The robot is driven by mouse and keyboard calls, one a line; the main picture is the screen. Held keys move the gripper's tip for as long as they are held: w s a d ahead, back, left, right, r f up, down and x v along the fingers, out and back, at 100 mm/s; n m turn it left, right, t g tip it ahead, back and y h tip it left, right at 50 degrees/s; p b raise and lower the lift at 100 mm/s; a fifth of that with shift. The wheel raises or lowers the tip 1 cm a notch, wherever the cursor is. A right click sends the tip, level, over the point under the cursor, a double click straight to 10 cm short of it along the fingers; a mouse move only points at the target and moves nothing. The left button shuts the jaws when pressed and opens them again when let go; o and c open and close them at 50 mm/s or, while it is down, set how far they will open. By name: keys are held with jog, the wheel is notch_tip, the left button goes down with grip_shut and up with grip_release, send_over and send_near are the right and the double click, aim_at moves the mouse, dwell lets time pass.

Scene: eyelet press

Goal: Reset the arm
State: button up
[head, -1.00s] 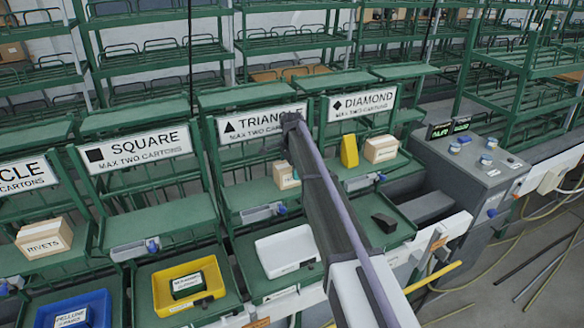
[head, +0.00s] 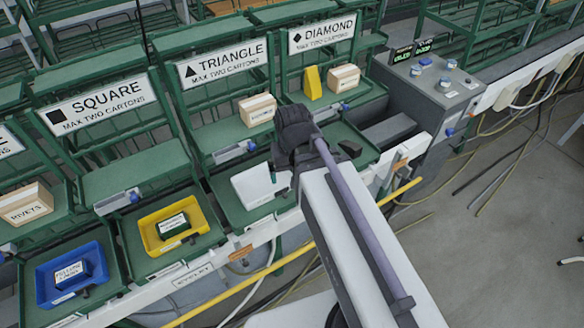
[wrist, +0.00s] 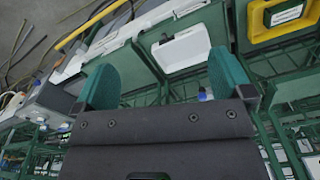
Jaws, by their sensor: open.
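My arm reaches up from the bottom right of the head view and ends above the white tray (head: 254,188) under the triangle bay. My gripper (wrist: 163,80) is open in the wrist view, with two green fingertips spread apart and nothing between them. The white tray also shows beyond the fingers in the wrist view (wrist: 181,50). In the head view the wrist hides part of that tray, and only a bit of green fingertip shows.
Cartons stand on the triangle (head: 257,109) and diamond (head: 343,77) shelves, beside a yellow wedge (head: 313,83). A grey control box (head: 425,85) stands right. Yellow rail (head: 250,280) runs in front.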

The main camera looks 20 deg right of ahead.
notch_tip(320, 180, down, 21)
jog(key=b, duration=2.1)
jog(key=shift+s+n, duration=0.3)
jog(key=shift+s, duration=0.1)
